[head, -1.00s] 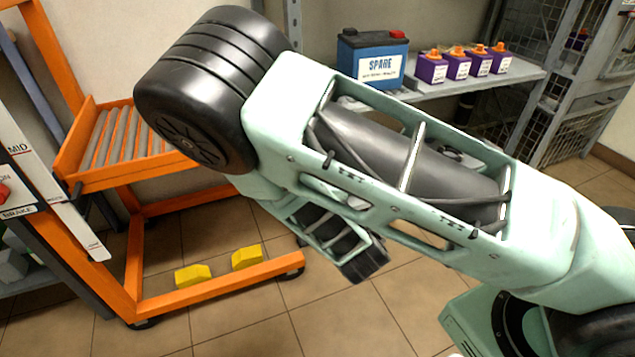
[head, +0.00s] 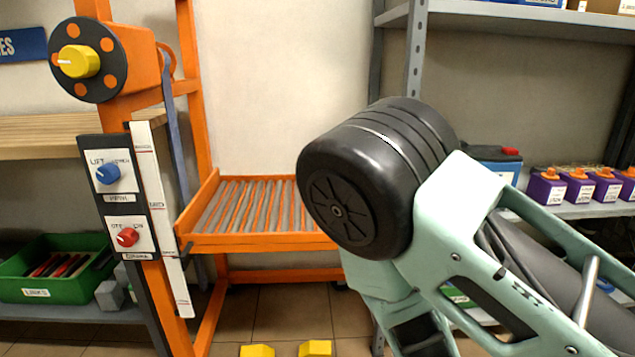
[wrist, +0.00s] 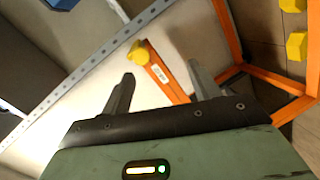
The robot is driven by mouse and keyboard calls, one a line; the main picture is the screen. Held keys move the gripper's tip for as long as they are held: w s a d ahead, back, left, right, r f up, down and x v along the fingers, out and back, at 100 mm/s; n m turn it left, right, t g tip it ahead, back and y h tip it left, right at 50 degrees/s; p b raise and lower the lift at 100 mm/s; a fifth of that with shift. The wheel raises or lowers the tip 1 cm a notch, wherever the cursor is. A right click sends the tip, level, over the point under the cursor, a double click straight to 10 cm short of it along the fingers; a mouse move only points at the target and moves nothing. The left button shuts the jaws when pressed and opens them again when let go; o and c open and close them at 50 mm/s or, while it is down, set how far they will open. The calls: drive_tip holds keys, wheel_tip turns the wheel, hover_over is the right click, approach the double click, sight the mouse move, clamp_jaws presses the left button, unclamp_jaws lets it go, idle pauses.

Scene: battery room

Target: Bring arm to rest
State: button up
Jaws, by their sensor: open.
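My gripper (wrist: 160,88) shows in the wrist view with its two dark fingers spread apart and nothing between them. Beyond the fingers are a pale surface, a grey perforated upright and an orange bar with a yellow end. In the head view my green arm fills the lower right, with its black round joint in front of the orange lift frame's roller tray (head: 255,212). The gripper itself is out of the head view.
An orange lift frame with a control panel (head: 118,197) stands left of my arm. A green bin (head: 55,268) sits low at left. Two yellow blocks (head: 315,348) are on the floor.

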drive_tip(key=s+a+r+m+g+y, duration=0.35)
drive_tip(key=s+a+m+g, duration=0.25)
drive_tip(key=s+a+g, duration=0.5)
drive_tip(key=s+d+r+g+h+p, duration=0.15)
drive_tip(key=s+d+r+g, duration=0.3)
drive_tip(key=s+r, duration=0.75)
wheel_tip(320, 180, up, 29)
drive_tip(key=s+p, duration=0.1)
drive_tip(key=p, duration=2.8)
drive_tip(key=shift+d+n, duration=0.3)
drive_tip(key=shift+f, duration=0.1)
